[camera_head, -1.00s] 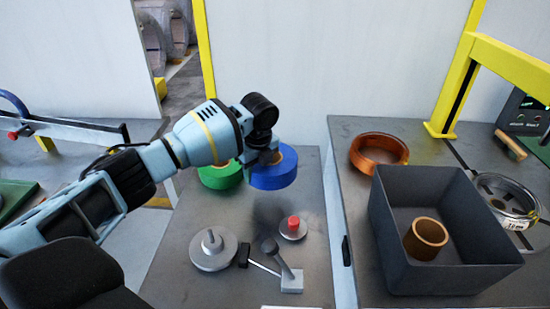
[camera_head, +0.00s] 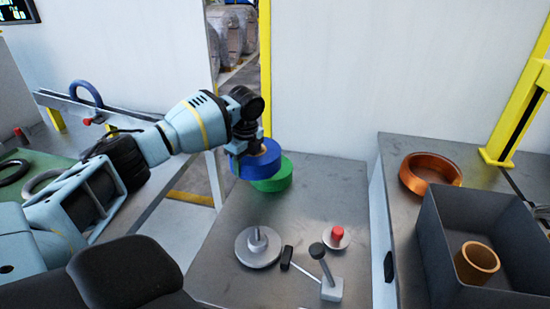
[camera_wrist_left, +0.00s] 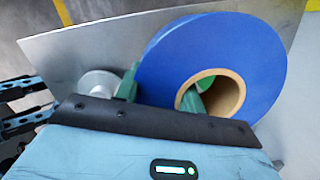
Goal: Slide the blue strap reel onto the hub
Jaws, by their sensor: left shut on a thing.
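The blue strap reel (camera_head: 258,160) hangs above the grey table, its cardboard core showing in the left wrist view (camera_wrist_left: 255,60). My left gripper (camera_head: 242,150) is shut on the reel's ring wall, with one finger outside and one in the core. The hub is a grey disc with a short upright peg (camera_head: 258,246), bare, on the table nearer to me than the reel. It also shows left of the reel in the left wrist view (camera_wrist_left: 98,82). My right gripper is not in view.
A green reel (camera_head: 275,178) lies behind and below the blue one. A lever on a block (camera_head: 330,290) and a red-knobbed disc (camera_head: 337,238) stand right of the hub. A dark bin (camera_head: 440,235) and an orange ring (camera_head: 430,172) are on the right table.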

